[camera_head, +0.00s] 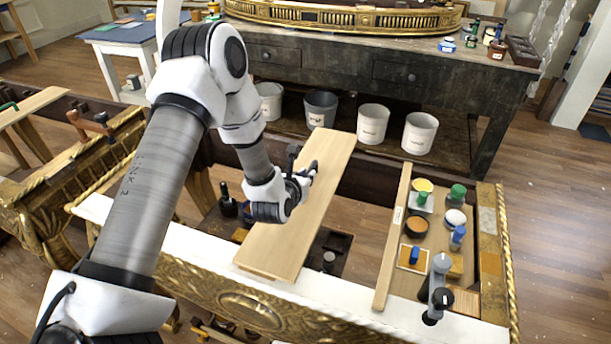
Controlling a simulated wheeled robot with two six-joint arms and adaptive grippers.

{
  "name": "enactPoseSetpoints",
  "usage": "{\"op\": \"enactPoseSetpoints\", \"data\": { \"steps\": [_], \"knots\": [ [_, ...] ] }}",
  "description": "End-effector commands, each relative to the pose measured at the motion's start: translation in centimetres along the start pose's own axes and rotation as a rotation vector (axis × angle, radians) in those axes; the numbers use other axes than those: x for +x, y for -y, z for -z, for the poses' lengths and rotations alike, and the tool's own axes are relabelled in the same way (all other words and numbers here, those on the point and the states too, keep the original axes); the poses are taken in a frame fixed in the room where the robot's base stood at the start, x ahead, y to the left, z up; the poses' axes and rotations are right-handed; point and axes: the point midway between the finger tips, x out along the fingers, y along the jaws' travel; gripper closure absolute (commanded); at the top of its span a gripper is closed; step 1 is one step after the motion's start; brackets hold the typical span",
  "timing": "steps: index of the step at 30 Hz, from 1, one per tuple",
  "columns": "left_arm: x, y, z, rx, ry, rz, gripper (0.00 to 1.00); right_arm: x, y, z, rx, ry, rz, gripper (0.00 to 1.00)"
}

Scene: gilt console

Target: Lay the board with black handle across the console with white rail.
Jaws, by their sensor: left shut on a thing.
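The board (317,185) is a long pale wooden plank, slanting from the lower left to the upper right. My left gripper (303,178) is at its left edge, around the middle, shut on its black handle; the gripper hides most of the handle. The console with white rail (205,258) has a carved gilt front and a dark back rail. The board's near end overlaps the white rail in view, and its far part passes over the dark back rail. I cannot tell whether the board touches either rail. My right gripper is not in view.
On the console's right, a wooden strip (393,235) lies beside a panel with several small pots and stamps. A grey clamp-like tool (437,288) stands at the front rail. Dark bottles (228,203) stand left of the board. Behind is a dark workbench (400,75) with several buckets below.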

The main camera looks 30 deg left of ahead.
Motion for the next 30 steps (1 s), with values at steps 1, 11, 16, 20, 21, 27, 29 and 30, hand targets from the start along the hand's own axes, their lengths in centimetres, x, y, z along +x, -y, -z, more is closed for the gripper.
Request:
{"op": "enactPoseSetpoints", "data": {
  "steps": [1, 11, 16, 20, 21, 27, 29, 30],
  "knots": [
    [0.02, 0.00, -0.10, 0.000, 0.003, 0.000, 1.00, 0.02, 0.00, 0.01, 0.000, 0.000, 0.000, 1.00],
    [0.01, 0.00, -0.13, 0.000, 0.003, 0.000, 1.00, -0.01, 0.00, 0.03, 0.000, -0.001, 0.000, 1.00],
    [0.05, 0.00, -0.02, 0.000, 0.003, 0.000, 1.00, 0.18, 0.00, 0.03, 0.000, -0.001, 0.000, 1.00],
    [0.08, -0.01, 0.04, 0.000, 0.003, 0.000, 1.00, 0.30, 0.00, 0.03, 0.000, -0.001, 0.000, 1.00],
    [0.09, -0.01, 0.06, 0.000, 0.003, 0.000, 1.00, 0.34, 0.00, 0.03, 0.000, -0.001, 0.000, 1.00],
    [0.12, -0.01, 0.16, 0.000, 0.003, 0.000, 1.00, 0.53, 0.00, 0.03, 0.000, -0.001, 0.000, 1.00],
    [0.11, -0.01, 0.13, 0.000, 0.003, 0.000, 0.74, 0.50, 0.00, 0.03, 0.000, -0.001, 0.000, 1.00],
    [0.11, -0.01, 0.13, 0.000, 0.002, 0.000, 0.59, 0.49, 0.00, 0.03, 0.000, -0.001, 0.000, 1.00]
  ]
}}
